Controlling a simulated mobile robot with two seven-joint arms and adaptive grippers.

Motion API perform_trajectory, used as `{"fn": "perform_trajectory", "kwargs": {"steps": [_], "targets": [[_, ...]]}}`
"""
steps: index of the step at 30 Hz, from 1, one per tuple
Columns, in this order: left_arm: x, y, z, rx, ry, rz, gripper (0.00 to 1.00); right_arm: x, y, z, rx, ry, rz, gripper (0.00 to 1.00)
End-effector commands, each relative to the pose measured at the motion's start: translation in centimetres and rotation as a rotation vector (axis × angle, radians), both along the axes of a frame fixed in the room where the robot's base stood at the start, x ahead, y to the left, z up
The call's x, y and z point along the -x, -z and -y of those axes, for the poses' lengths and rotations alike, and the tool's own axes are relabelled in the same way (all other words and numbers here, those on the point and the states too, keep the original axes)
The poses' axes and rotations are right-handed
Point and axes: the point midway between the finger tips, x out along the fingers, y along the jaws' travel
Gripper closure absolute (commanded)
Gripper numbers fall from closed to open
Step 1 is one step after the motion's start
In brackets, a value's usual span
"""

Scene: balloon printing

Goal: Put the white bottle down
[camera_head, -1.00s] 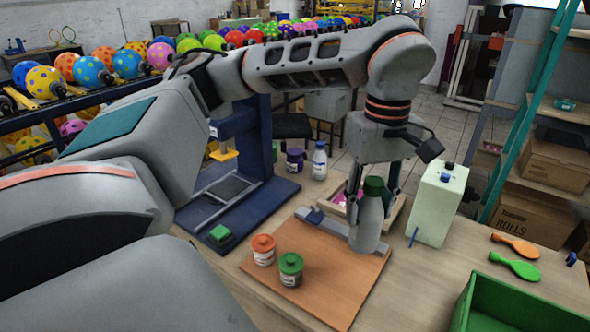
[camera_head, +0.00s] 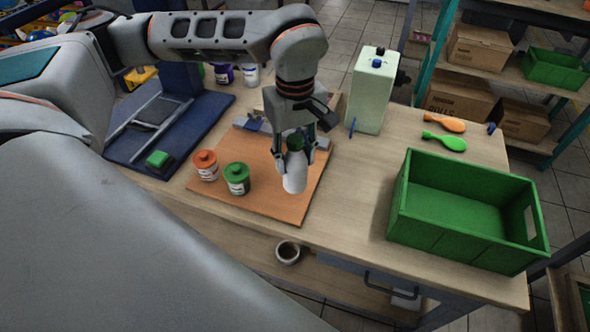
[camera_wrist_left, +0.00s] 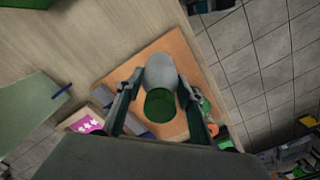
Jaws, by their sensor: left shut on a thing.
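The white bottle (camera_head: 295,172) with its dark green cap is between the fingers of my left gripper (camera_head: 294,150) in the head view. The gripper is shut on it. The bottle is near upright, slightly tilted, over the right part of the orange-brown board (camera_head: 262,202). I cannot tell whether its base touches the board. In the left wrist view the bottle (camera_wrist_left: 163,75) shows between the two fingers, green cap toward the camera. My right gripper is not in view.
An orange-lidded jar (camera_head: 206,166) and a green-lidded jar (camera_head: 237,179) stand on the board's left part. A pale green container (camera_head: 370,92) stands behind right. A green crate (camera_head: 455,240) sits at the table's right. Bare table lies between board and crate.

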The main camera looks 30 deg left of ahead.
Motion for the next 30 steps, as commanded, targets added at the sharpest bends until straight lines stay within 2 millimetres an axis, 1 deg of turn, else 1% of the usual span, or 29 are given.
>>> {"fn": "perform_trajectory", "kwargs": {"steps": [5,12,14,20,25,26,27,30], "targets": [[0.0,1.0,0.0,0.0,0.0,-0.001,0.89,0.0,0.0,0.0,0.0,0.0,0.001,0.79],[0.0,4.3,0.0,0.0,-0.001,-0.002,0.89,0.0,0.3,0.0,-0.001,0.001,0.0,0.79],[0.0,4.6,0.0,0.001,0.0,-0.001,0.89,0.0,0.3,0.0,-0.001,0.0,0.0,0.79],[0.0,4.5,0.0,0.001,0.0,0.001,0.89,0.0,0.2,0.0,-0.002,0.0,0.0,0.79],[0.0,5.0,0.0,0.001,0.0,0.001,0.89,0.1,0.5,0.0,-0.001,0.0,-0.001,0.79],[0.0,4.9,0.0,0.0,0.0,0.0,0.55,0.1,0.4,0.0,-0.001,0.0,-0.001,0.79],[0.0,4.9,0.0,0.0,0.0,0.0,0.46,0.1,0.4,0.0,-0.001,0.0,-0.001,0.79],[0.0,4.9,0.0,0.0,0.0,0.0,0.46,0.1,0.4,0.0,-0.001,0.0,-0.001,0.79]]}}
